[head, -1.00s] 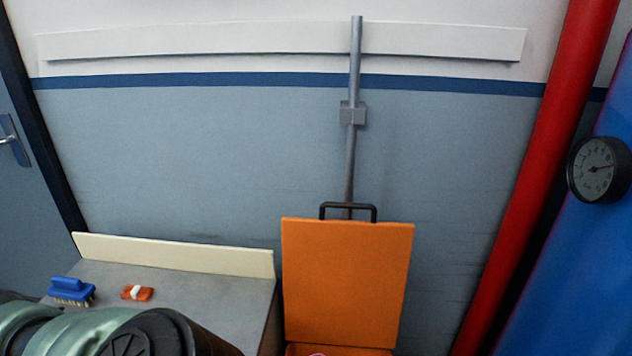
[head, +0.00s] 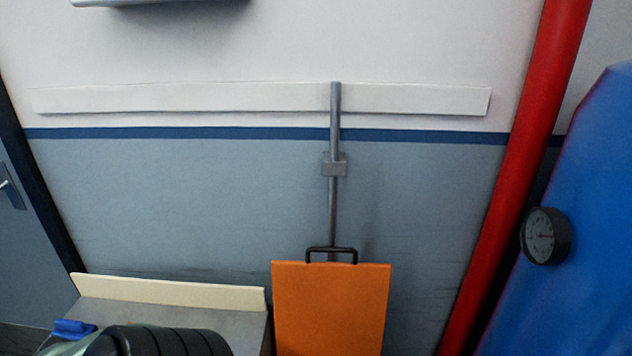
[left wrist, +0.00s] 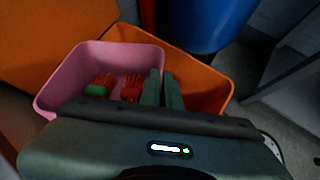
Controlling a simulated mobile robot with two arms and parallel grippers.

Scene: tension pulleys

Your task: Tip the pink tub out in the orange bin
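In the left wrist view the pink tub (left wrist: 102,50) is over the orange bin (left wrist: 212,82). It is roughly upright, with several red pieces (left wrist: 131,88) and a green piece (left wrist: 96,90) inside. My left gripper (left wrist: 161,74) has one finger inside the tub and one outside, closed on its near right wall. The bin's raised orange lid (head: 330,312) stands in the head view; the bin's body and the tub are below that picture. My right gripper is in neither view.
A grey counter (head: 165,299) with a blue brush (head: 73,328) is left of the bin. A red pipe (head: 497,170) and a blue tank (head: 590,220) with a gauge (head: 545,236) are on the right. A grey pole (head: 334,210) rises behind the lid.

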